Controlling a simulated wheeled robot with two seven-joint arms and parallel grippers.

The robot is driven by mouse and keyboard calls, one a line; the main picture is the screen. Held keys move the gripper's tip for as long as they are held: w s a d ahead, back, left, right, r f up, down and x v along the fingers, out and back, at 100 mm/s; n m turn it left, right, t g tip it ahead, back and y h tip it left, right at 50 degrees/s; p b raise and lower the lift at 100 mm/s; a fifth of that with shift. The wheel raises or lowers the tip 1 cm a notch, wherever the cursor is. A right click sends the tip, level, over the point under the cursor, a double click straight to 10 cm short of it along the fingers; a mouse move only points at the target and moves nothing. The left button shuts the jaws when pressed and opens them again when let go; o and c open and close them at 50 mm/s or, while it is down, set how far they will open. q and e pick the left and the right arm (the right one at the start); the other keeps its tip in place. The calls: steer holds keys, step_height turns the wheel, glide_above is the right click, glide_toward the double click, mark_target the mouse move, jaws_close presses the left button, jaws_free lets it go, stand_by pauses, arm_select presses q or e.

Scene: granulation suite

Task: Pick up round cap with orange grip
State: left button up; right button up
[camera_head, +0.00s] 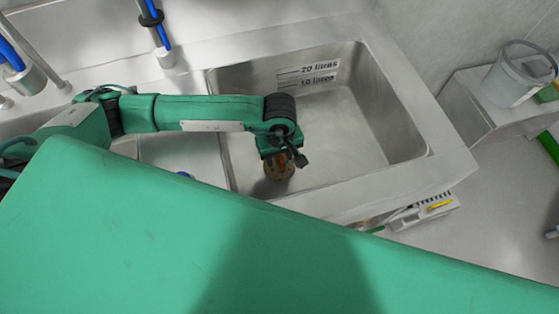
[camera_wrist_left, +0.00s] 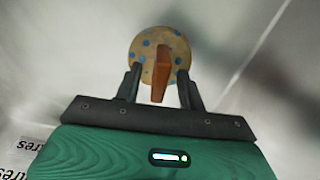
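The round cap (camera_wrist_left: 172,42) is a tan disc with blue spots, and its orange grip (camera_wrist_left: 162,72) stands up as a bar across it. In the head view the cap (camera_head: 279,171) is in the steel sink, near its front left, partly hidden by my wrist. My left gripper (camera_wrist_left: 160,85) is over the cap with its two dark fingers apart, one on each side of the orange grip. Gaps show between the fingers and the grip. In the head view the left gripper (camera_head: 281,155) points down into the sink. My right gripper is not in view.
The steel sink (camera_head: 375,125) has walls around the cap, with volume marks on its back wall. Taps with blue hoses (camera_head: 160,35) stand at the back left. A clear bucket (camera_head: 518,75) stands at the right. My green body hides the foreground.

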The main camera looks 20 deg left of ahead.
arm_select(q)
steer(key=shift+f, duration=0.95)
steer(key=shift+c, duration=0.2)
jaws_close()
steer(key=shift+r, duration=0.1)
